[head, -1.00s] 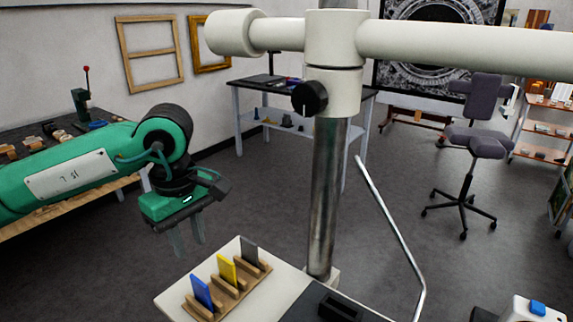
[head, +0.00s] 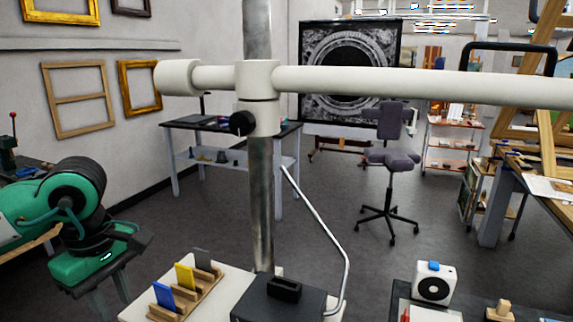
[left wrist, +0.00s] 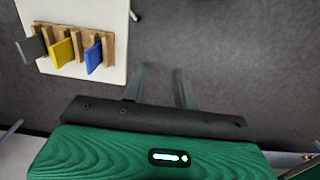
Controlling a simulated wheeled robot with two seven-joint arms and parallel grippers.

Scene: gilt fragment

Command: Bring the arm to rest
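My left arm comes in at the left edge of the head view, green with a black wrist. Its gripper (head: 110,298) hangs with the fingers pointing down, left of the white table with the wooden rack. In the left wrist view the two grey fingers (left wrist: 159,76) stand apart with only dark floor between them, so it is open and empty. The fingers are clear of the rack and the table edge. My right arm and gripper do not show in either view.
A wooden rack (head: 191,296) holds blue, yellow and grey plates on the white table (head: 140,306). A metal post (head: 262,200) with a white crossbar (head: 420,85) rises beside it. A black box (head: 275,304) stands at its foot. Open floor (head: 330,215) lies behind.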

